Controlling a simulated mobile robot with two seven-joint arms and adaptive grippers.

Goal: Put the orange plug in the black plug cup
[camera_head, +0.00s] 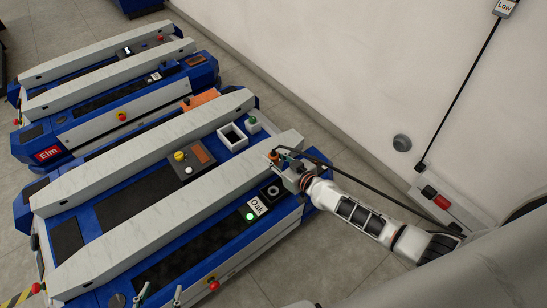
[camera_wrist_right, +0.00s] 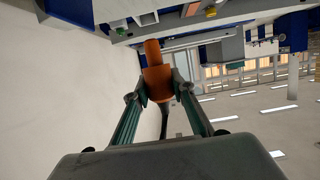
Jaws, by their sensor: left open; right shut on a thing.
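The orange plug (camera_head: 274,155) is held in my right gripper (camera_head: 282,161), above the near rail of the cart labelled Oak. In the right wrist view the orange plug (camera_wrist_right: 155,82) sits between the two closed fingers (camera_wrist_right: 158,95), its rounded end pointing away from the palm. A black cable runs from it. The black plug cup (camera_head: 271,191), a dark square with a round opening, is on the Oak cart beside the label, just below the gripper in the picture; the plug is apart from it. My left gripper (camera_head: 162,288) is open and empty at the bottom edge, only its fingertips showing.
A white-rimmed square cup (camera_head: 222,132) and a green plug (camera_head: 252,123) are further back on the Oak cart. A yellow knob (camera_head: 180,156) stands mid-cart. The Elm cart (camera_head: 90,125) is behind. The cable reaches a wall box (camera_head: 437,199) at right.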

